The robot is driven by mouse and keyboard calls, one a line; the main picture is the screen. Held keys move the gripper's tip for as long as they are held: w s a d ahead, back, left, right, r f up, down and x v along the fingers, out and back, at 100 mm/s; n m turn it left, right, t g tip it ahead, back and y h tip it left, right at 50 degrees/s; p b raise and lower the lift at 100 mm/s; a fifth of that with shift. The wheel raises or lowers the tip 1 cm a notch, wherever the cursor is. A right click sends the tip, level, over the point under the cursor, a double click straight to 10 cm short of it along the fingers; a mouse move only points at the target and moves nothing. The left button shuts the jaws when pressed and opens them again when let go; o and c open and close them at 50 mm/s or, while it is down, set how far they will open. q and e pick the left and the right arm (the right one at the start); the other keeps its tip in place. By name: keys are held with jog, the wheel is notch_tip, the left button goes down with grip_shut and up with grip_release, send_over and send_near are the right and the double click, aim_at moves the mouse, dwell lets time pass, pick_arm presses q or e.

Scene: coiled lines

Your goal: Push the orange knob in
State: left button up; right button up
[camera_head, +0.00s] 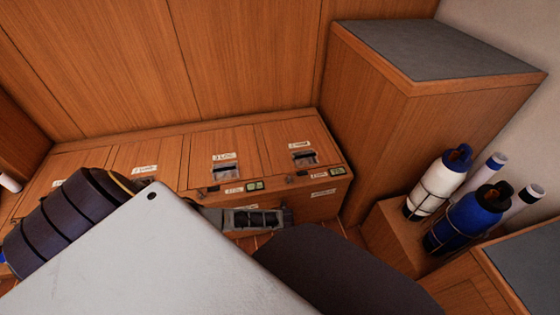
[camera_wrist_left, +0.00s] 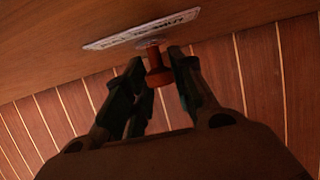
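The orange knob (camera_wrist_left: 158,72) shows in the left wrist view, on a short stem below a white label on a wooden panel. My left gripper (camera_wrist_left: 158,74) has its two dark fingers apart on either side of the knob. A gap shows between the knob and the left finger; the right finger is very close to it, and I cannot tell if they touch. In the head view I cannot make out the knob, and my left fingertips are not clear. My right gripper is not in view.
A wooden bench (camera_head: 190,150) with labelled lids runs along the back wall. A tall wooden cabinet (camera_head: 375,120) with a grey top stands right of it. A white bottle (camera_head: 437,185) and a blue bottle (camera_head: 465,222) stand at the right. A slatted floor (camera_wrist_left: 255,75) shows in the wrist view.

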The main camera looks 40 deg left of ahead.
pick_arm(q)
jog(key=o, duration=0.5)
jog(key=shift+w+a, duration=0.1)
jog(key=shift+c, duration=0.2)
jog(key=shift+r, duration=0.1)
jog(key=v, duration=1.1)
jog(key=shift+r, duration=0.3)
jog(key=shift+r, duration=0.1)
dwell(0.7)
